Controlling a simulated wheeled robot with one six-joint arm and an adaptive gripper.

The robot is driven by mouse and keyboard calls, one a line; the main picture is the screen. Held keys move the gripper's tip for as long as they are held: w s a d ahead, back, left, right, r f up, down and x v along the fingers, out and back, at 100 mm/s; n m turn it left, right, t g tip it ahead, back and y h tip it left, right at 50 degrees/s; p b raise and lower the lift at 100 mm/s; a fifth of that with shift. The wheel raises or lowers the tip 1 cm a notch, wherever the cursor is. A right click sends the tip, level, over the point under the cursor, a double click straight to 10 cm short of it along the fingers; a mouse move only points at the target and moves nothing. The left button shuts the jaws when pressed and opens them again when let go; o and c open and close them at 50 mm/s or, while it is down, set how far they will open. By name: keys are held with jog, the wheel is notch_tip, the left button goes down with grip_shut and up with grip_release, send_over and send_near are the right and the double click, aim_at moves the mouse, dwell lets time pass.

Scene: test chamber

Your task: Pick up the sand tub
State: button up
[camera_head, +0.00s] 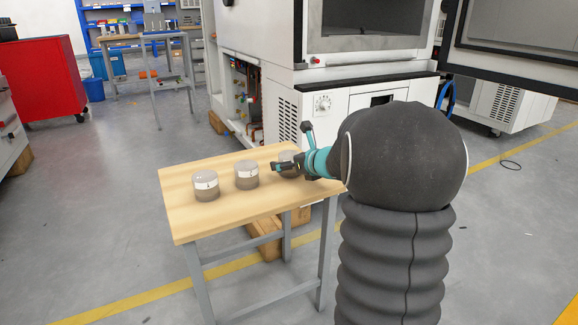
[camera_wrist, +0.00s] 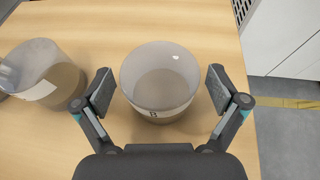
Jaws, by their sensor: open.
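Three similar clear tubs with grey lids or tops and brownish contents stand in a row on a wooden table: a left tub (camera_head: 206,187), a middle tub (camera_head: 247,175) and a right tub (camera_head: 288,167). I cannot tell from their labels which is the sand tub. My gripper (camera_head: 292,150) is at the right tub, partly hiding it in the head view. In the wrist view the gripper (camera_wrist: 160,92) is open, with one finger on each side of a tub (camera_wrist: 160,70) bearing a small dark mark. Gaps show between both fingers and its wall.
Another tub (camera_wrist: 45,78) with a white label stands left of the fingers in the wrist view. The wooden table (camera_head: 200,225) has bare room at its front. A large white machine (camera_head: 355,125) stands close behind the table.

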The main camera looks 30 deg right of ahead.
aim_at(290, 154)
jog(key=c, duration=1.4)
jog(key=shift+r, duration=0.1)
jog(key=shift+r, duration=0.5)
notch_tip(290, 154, up, 4)
jog(key=shift+f+p, duration=0.15)
jog(key=shift+p, duration=0.8)
jog(key=d+r+p, duration=0.1)
jog(key=d+r, duration=0.1)
jog(key=d, duration=0.1)
jog(key=w+d+r+p, duration=0.1)
jog(key=d+r, duration=0.1)
jog(key=d, duration=0.2)
jog(key=w+d+r+p, duration=0.1)
jog(key=d+r, duration=0.1)
jog(key=d, duration=0.2)
jog(key=shift+d+r, duration=0.1)
jog(key=shift+d, duration=0.05)
